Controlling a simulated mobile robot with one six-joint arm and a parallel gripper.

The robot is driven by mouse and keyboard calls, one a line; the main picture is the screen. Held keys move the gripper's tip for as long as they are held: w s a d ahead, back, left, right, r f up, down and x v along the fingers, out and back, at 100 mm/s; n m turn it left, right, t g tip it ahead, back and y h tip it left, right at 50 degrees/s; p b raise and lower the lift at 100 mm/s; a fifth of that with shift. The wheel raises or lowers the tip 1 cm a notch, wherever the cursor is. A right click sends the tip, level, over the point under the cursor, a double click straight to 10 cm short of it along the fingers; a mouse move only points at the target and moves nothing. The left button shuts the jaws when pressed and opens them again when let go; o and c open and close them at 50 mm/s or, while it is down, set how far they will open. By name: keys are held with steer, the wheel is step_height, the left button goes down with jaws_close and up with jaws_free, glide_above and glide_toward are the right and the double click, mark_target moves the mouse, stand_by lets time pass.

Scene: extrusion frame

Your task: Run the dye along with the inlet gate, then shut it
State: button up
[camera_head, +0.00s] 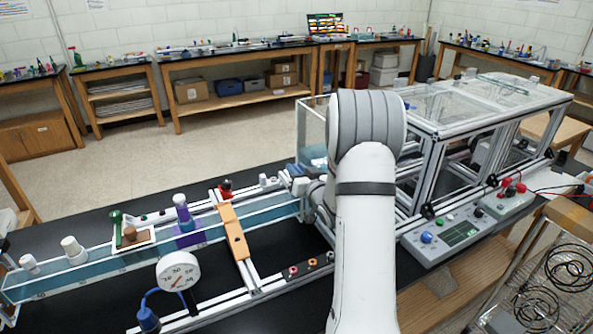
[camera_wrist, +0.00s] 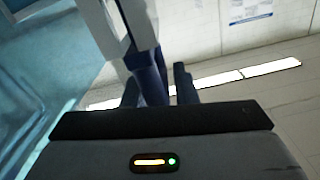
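My gripper shows in the wrist view (camera_wrist: 160,88) as two dark fingers spread apart. A dark blue upright piece (camera_wrist: 150,75) stands between them, below a pale metal part. I cannot tell whether the fingers press on it, or whether it belongs to the inlet gate. In the head view my arm hides most of the gripper and its surroundings, at the right end of the long water channel (camera_head: 85,278). A clear tank (camera_head: 311,128) stands behind that end. A purple-and-white bottle-like piece (camera_head: 181,208) stands at the channel; I cannot tell if it holds the dye.
A round white dial (camera_head: 178,270) and an orange bar (camera_head: 235,232) stand by the channel. White capped pieces (camera_head: 72,248) sit farther left. A clear-topped aluminium frame (camera_head: 480,105) and a control box (camera_head: 452,234) are on the right. Black bench top is bare in places.

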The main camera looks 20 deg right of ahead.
jaws_close()
stand_by(0.3)
steer(key=shift+r+b, duration=0.7)
steer(key=shift+r, duration=0.15)
steer(key=shift+o, duration=1.4)
jaws_free()
steer(key=shift+s+f, duration=0.1)
steer(key=shift+s, duration=0.35)
steer(key=s+b, duration=0.2)
steer(key=s, duration=0.5)
steer(key=shift+d+b, duration=0.15)
steer(key=shift+b, duration=0.15)
